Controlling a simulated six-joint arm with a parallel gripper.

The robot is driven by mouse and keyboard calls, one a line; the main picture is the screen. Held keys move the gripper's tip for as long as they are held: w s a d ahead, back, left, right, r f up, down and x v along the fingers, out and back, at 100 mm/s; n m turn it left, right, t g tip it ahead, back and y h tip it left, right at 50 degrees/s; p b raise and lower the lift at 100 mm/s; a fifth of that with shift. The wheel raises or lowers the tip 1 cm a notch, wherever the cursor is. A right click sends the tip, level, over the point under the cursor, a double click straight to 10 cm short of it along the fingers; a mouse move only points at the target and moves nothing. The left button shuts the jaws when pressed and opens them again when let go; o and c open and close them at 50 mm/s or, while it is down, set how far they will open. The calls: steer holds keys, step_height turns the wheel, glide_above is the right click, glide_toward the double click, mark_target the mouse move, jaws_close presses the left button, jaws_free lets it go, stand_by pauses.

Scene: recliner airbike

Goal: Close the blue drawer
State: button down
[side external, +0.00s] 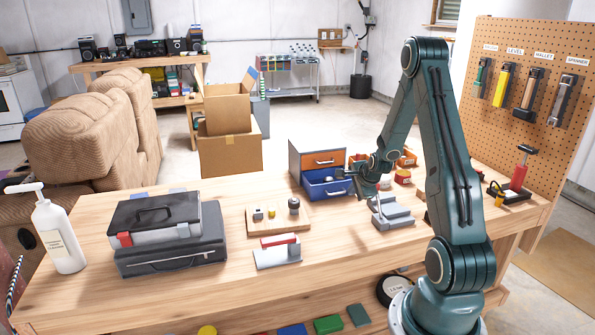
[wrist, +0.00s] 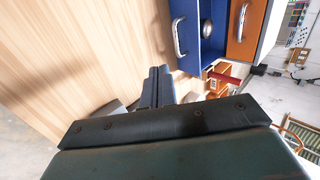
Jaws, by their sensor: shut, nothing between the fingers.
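A small grey cabinet (side external: 294,163) stands on the workbench with an orange drawer (side external: 324,159) above the blue drawer (side external: 328,189). The blue drawer is pulled out, and a round metallic object (wrist: 207,28) lies inside it. In the wrist view the blue drawer (wrist: 190,62) shows its silver handle (wrist: 178,38) at the top, beside the orange drawer (wrist: 245,38). My gripper (side external: 343,174) is shut and empty, close to the drawer's front right side. In the wrist view its fingers (wrist: 159,72) are near the drawer front; I cannot tell whether they touch it.
Orange bins (side external: 406,159) and a red can (side external: 402,177) stand right of the cabinet. A grey vise-like tool (side external: 391,213) sits below my gripper. A wooden board (side external: 272,219) with small items lies left of it. Toolboxes (side external: 170,240) stand further left.

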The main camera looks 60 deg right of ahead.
mark_target(328, 176)
steer(key=x, duration=0.6)
steer(key=shift+f, duration=0.15)
steer(key=shift+w+d+f, duration=0.2)
steer(key=shift+w+d, duration=0.7)
steer(key=shift+w, duration=0.05)
steer(key=shift+w+d+f, duration=0.15)
steer(key=shift+w+d, duration=0.3)
steer(key=shift+w, duration=0.1)
steer(key=shift+d, duration=0.1)
steer(key=shift+w+d, duration=4.25)
steer(key=shift+a, duration=0.1)
